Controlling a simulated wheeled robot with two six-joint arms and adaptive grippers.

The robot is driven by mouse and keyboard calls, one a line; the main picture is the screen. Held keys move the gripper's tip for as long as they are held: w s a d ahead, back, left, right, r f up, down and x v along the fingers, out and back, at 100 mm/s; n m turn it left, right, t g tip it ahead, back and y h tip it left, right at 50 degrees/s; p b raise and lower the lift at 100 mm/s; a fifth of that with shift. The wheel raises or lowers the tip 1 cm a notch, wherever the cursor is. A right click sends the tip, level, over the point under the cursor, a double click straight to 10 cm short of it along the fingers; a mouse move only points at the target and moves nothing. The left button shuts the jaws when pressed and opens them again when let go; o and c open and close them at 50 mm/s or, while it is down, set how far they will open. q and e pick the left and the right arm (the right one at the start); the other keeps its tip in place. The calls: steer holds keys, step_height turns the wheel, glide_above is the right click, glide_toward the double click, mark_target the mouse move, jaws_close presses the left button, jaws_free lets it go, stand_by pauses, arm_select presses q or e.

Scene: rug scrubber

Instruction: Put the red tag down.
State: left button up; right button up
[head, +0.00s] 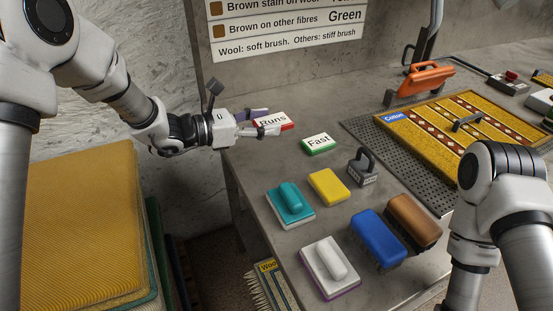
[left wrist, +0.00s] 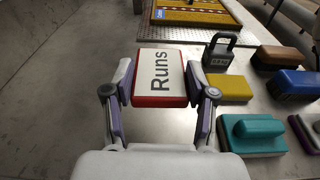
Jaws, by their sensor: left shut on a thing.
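The red tag (head: 273,121) has a white face that reads "Runs". My left gripper (head: 266,122) is shut on it near the table's left edge. In the left wrist view the red tag (left wrist: 160,78) sits between the two fingers, which touch its sides. Whether the tag touches the table top is hard to tell. A green tag (head: 318,144) reading "Fast" lies on the table to the right of it. My right arm shows at the right of the head view, but its gripper is out of view.
The grey table (head: 260,165) holds a yellow sponge (head: 328,186), teal (head: 290,203), white (head: 329,267), blue (head: 378,237) and brown (head: 413,220) brushes or blocks, and a dark padlock-shaped weight (head: 362,167). A patterned rug (head: 470,125) lies on a perforated tray. Bare table lies around the green tag.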

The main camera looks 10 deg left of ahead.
mark_target(265, 162)
arm_select(q)
step_height(265, 162, down, 10)
steer(key=shift+r, duration=0.1)
steer(key=shift+f+b, duration=0.2)
steer(key=shift+b, duration=0.15)
steer(key=o, duration=0.9)
